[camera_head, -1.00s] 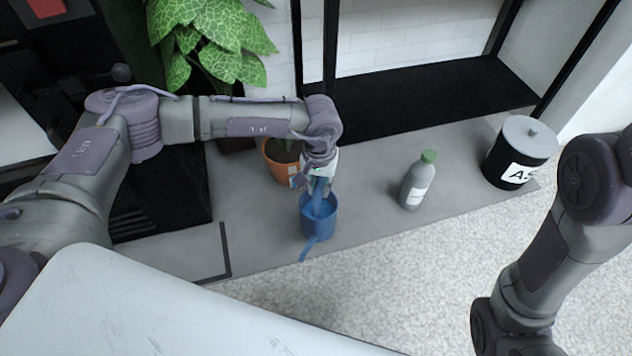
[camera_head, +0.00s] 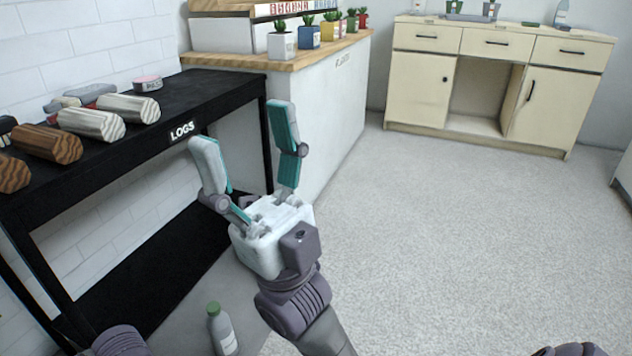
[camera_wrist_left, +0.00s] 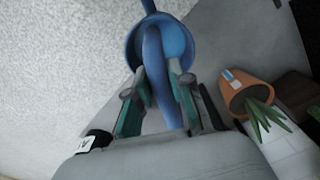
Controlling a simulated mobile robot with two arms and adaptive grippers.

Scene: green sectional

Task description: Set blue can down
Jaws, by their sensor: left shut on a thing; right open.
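The blue watering can (camera_wrist_left: 185,45) shows in the left wrist view, with its handle between the fingers of my left gripper (camera_wrist_left: 158,98). The gripper is shut on that handle; whether the can's base touches the grey slab cannot be told. The can is out of the head view now. My right gripper (camera_head: 243,130) is in the middle of the head view, fingers spread wide and empty, in front of the black log table.
A grey bottle with a green cap (camera_head: 222,332) stands low in the head view. An orange pot with a plant (camera_wrist_left: 236,92) is beside the can. The black table (camera_head: 185,112) holds logs. Small potted plants line a counter (camera_head: 310,60). A cream cabinet (camera_head: 497,85) stands behind open carpet.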

